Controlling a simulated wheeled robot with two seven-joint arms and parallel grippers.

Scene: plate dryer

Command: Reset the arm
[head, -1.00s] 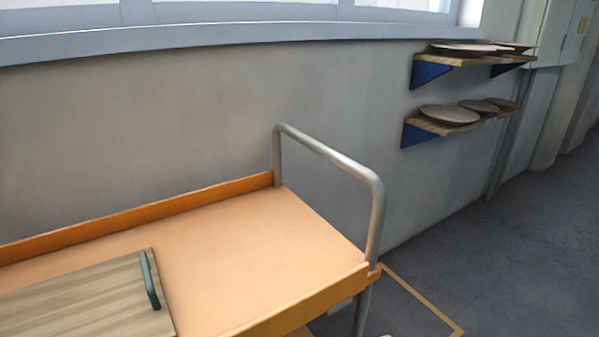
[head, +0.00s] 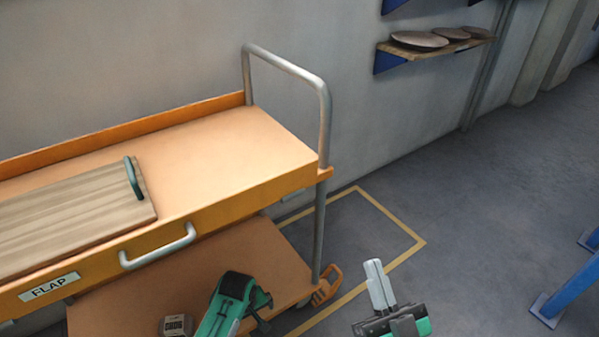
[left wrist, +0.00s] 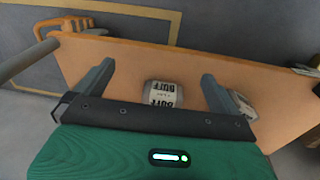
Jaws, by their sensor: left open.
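My left gripper (head: 238,303), green and black, is at the bottom of the head view, in front of the trolley's lower shelf. In the left wrist view the left gripper (left wrist: 157,80) has its two grey fingers wide apart with nothing held between them. A small block labelled BUFF (left wrist: 163,94) lies on the shelf beyond the fingers. My right gripper (head: 385,295) is at the bottom centre-right of the head view, over the floor and clear of the trolley. Its pale fingers appear close together from this angle, so its opening is unclear.
The orange trolley (head: 225,145) carries a wooden flap (head: 65,220) with a green handle. Plates (head: 419,39) rest on a wall shelf. Blue metalwork (head: 570,285) stands right; floor between is open.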

